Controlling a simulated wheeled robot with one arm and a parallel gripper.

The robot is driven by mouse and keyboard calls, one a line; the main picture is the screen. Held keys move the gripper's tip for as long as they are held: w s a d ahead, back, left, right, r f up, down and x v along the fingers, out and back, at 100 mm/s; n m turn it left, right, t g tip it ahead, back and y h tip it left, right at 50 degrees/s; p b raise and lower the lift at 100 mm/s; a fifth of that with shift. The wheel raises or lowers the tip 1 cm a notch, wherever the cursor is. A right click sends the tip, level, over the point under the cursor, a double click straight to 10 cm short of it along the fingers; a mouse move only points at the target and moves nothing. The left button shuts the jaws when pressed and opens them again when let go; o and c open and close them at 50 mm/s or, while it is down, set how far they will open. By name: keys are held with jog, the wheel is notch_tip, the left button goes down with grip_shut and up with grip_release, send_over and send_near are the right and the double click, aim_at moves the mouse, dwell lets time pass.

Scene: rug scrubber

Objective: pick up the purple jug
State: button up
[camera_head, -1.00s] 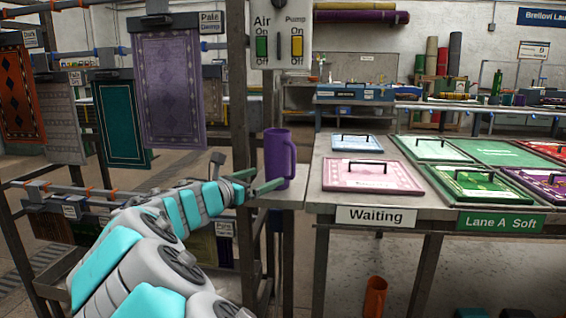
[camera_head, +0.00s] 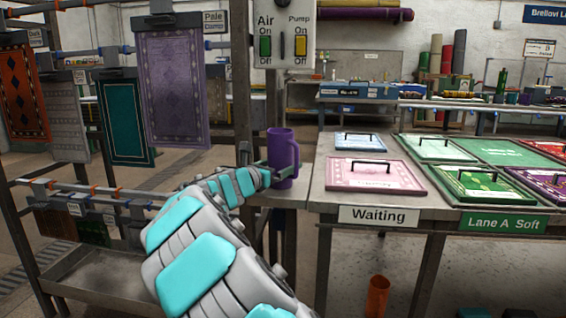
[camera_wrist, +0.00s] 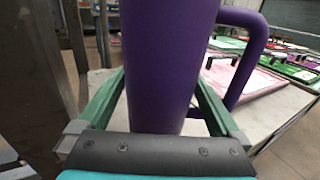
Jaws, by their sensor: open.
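The purple jug (camera_head: 282,152) stands upright on a small grey shelf (camera_head: 285,197) left of the long bench, with its handle on the right. My gripper (camera_head: 275,170) is at the jug's lower body. In the wrist view the purple jug (camera_wrist: 165,60) fills the middle, between the two green fingers of my gripper (camera_wrist: 160,100). One finger lies on each side of the jug. The jaws are open; whether either finger touches the jug is hard to tell. The jug's base is hidden behind my gripper in the wrist view.
To the right, the bench holds a pink framed rug sample (camera_head: 375,175) and other panels. An orange jug (camera_head: 376,296) stands low beneath the bench.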

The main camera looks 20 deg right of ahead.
jog(key=shift+x, duration=1.05)
jog(key=shift+c, duration=0.4)
grip_shut()
